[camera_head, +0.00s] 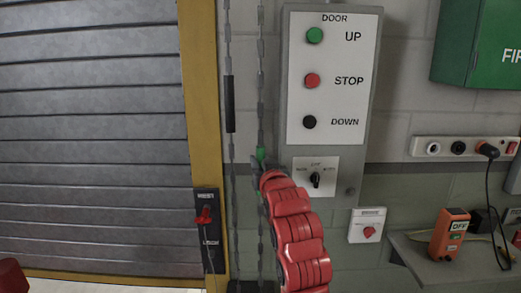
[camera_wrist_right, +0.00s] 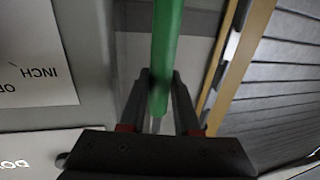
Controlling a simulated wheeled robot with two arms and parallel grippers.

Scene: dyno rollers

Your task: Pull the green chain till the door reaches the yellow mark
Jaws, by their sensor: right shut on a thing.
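The chain (camera_head: 261,75) hangs beside the door frame, with a green part (camera_head: 261,154) at my right gripper (camera_head: 260,164). In the right wrist view the green part (camera_wrist_right: 168,45) runs between the two fingers of the right gripper (camera_wrist_right: 160,76), which is shut on it. The grey slatted roller door (camera_head: 95,130) fills the left of the head view, edged by a yellow frame (camera_head: 203,100); the door also shows in the right wrist view (camera_wrist_right: 285,75). I cannot make out a separate yellow mark. My left gripper is not in view.
A DOOR button panel (camera_head: 345,75) with a switch box (camera_head: 315,178) below is close right of the chain. A second chain (camera_head: 229,55) with a black sleeve (camera_head: 230,104) hangs left. A red-handled switch (camera_head: 204,216) is on the frame. An orange device (camera_head: 449,235) sits on a shelf.

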